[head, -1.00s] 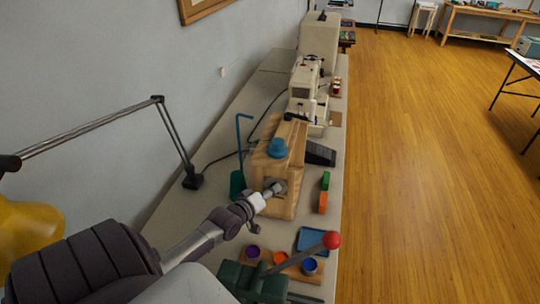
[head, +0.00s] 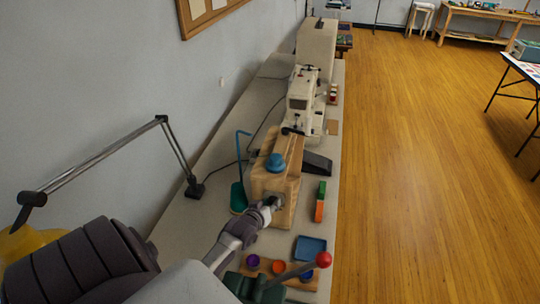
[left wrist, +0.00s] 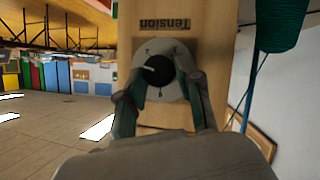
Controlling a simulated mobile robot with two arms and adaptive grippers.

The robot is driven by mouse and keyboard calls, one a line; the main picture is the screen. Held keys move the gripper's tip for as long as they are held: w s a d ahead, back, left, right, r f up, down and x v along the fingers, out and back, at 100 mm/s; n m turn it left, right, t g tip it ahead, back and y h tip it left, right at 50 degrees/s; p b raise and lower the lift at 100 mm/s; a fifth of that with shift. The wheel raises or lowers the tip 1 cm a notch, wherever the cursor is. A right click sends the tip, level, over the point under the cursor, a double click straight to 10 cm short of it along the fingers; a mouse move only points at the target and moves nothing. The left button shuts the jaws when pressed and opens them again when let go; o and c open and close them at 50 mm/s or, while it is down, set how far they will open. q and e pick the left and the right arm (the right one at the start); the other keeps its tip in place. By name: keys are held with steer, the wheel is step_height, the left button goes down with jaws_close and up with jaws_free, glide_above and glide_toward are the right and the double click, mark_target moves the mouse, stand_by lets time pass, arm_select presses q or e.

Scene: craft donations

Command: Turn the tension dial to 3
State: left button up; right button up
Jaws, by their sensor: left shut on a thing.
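Below the label is a round grey plate (left wrist: 165,49) with the black dial (left wrist: 160,71). The dial's white pointer line aims to the left in that view. The plate's marks are too small to read. My left gripper (head: 272,203) is at the box's front; its fingers (left wrist: 163,88) are shut on the dial, one on each side. My right gripper is not in view.
A sewing machine (head: 302,97) stands behind the box. Green and orange blocks (head: 320,202), a blue tray (head: 309,248) and small colored cups (head: 279,267) are nearby. A red-knobbed lever (head: 323,259) rises in front. A lamp (head: 178,152) stands left.

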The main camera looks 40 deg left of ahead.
arm_select(q)
steer(key=o, duration=1.2)
steer(key=shift+c, duration=0.2)
steer(key=v, duration=1.2)
